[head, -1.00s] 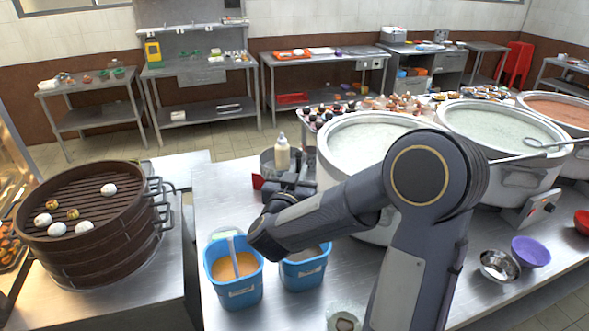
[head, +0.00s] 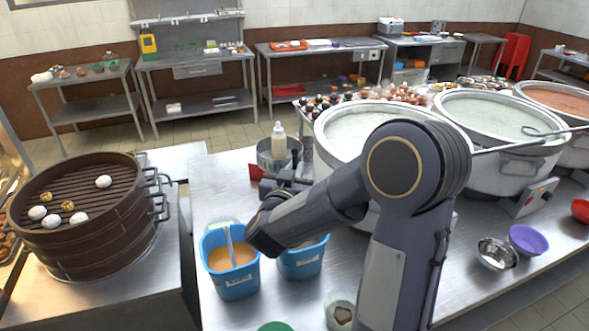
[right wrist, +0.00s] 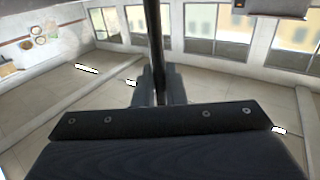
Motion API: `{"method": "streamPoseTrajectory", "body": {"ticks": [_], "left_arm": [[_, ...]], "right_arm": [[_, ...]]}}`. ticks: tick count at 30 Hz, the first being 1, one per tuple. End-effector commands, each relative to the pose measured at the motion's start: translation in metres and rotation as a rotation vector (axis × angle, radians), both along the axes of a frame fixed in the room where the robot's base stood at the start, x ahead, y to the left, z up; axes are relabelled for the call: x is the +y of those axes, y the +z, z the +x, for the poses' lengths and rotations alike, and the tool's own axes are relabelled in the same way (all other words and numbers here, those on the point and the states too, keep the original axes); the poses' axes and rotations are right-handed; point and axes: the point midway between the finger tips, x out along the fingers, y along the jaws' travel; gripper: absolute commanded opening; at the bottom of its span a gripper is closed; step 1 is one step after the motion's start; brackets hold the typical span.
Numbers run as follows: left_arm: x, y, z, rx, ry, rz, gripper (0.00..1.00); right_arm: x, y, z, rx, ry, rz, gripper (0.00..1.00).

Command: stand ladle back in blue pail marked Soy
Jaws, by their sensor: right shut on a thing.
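Two blue pails stand side by side near the front of the steel table. The left pail (head: 231,278) holds orange-brown liquid and a pale handle leans in it. The right pail (head: 300,264) is partly hidden behind my right wrist, with most of its inside covered. Both have pale labels too small to read, so I cannot tell which says Soy. My right gripper (head: 286,182) is above and behind the pails, shut on a dark upright rod, seen in the right wrist view (right wrist: 155,45), probably the ladle's handle. Its bowl is not visible. My left gripper is not in view.
Large stockpots (head: 372,125) stand right of the pails. A steel container (head: 268,155) with a bottle stands behind my gripper, near a red item (head: 256,172). A brown steamer (head: 85,240) is at left. Bowls (head: 497,254) sit at right. Clear table lies left of the gripper.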

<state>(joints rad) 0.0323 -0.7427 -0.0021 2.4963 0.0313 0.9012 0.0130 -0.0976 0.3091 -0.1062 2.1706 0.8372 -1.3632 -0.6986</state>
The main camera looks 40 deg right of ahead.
Motion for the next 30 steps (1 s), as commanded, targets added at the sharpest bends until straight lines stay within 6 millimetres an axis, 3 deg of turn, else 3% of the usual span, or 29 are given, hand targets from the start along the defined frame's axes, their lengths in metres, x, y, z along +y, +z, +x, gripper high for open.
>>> {"method": "streamPoseTrajectory", "body": {"ticks": [30], "left_arm": [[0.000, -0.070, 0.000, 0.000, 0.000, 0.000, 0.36]], "right_arm": [[0.000, -0.083, 0.000, -0.001, 0.001, -0.001, 0.00]]}}
